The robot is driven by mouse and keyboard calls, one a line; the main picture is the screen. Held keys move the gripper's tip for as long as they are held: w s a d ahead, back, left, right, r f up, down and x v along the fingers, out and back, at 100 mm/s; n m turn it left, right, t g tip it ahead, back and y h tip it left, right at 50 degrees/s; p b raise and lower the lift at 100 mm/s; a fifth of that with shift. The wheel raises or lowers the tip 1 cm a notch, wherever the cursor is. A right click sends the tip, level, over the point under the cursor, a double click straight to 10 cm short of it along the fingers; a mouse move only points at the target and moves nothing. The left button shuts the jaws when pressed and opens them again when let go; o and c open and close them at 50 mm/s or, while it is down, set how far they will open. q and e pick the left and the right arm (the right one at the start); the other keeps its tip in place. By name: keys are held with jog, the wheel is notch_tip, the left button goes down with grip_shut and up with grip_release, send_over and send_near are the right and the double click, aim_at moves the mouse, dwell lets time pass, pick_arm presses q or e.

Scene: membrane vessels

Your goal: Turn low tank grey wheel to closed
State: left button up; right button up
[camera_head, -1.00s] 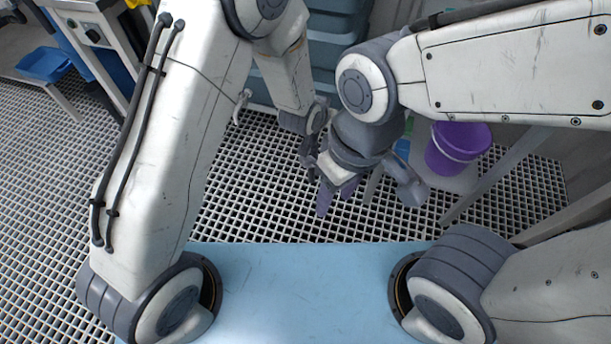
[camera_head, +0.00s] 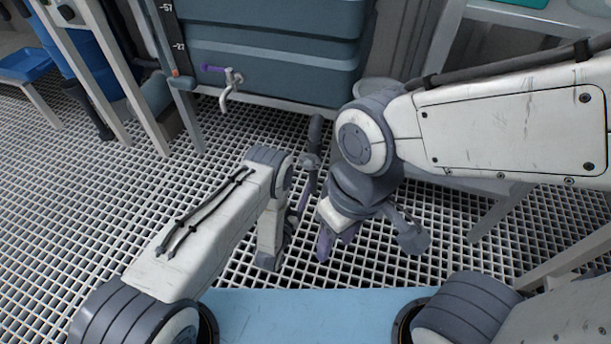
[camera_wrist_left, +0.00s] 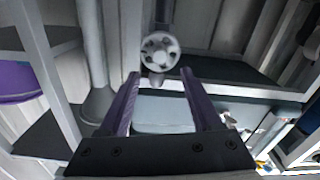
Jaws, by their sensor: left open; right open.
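A pale grey wheel (camera_wrist_left: 160,52) with dark gaps between its spokes shows in the left wrist view. It is just beyond and between the open purple fingertips of my left gripper (camera_wrist_left: 158,74), with nothing in the jaws. I cannot make out this wheel in the head view. There, my left gripper (camera_head: 304,198) is small and partly hidden by its own arm. My right gripper (camera_head: 337,242) is open and empty, pointing down over the grating. The blue-grey tank (camera_head: 270,50) stands at the back.
A blue tray (camera_head: 25,65) is at the far left. The white grating floor (camera_head: 75,210) is mostly clear at left.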

aim_at(307, 168)
pick_arm(q)
jog(key=b+x, duration=0.3)
jog(key=x, duration=0.4)
jog(key=shift+w+f, duration=0.15)
jog(key=shift+w+d, duration=0.2)
jog(key=shift+w, duration=0.3)
grip_shut()
